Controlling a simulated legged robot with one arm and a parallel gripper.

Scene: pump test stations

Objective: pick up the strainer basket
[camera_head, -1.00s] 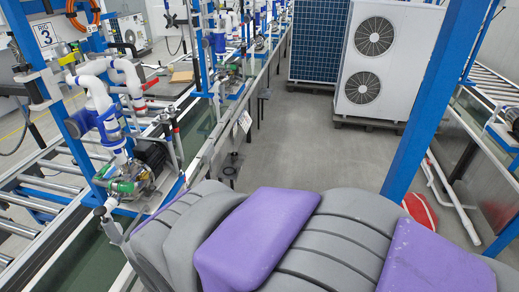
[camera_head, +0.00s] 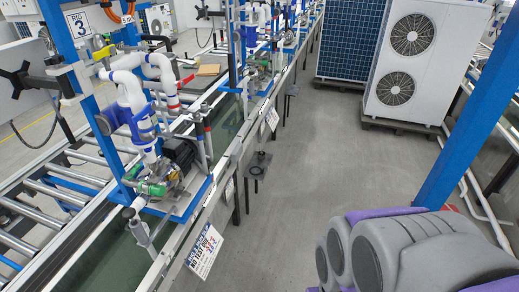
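I cannot pick out a strainer basket in this view. The pump test rig (camera_head: 150,120) at the left has thick white pipes, a red-handled valve and a dark pump motor (camera_head: 181,153) with green fittings. A pale fitting (camera_head: 141,232) hangs at the rig's near edge, too small to identify. The bulky grey and purple parts at the lower right are mine. My gripper's fingers do not show.
A roller conveyor (camera_head: 62,189) runs along the left with more rigs behind. A white cabinet with two fans (camera_head: 408,62) and a blue panel (camera_head: 350,38) stand at the back. A blue post (camera_head: 478,130) rises at the right. The grey floor (camera_head: 330,150) between is mostly clear.

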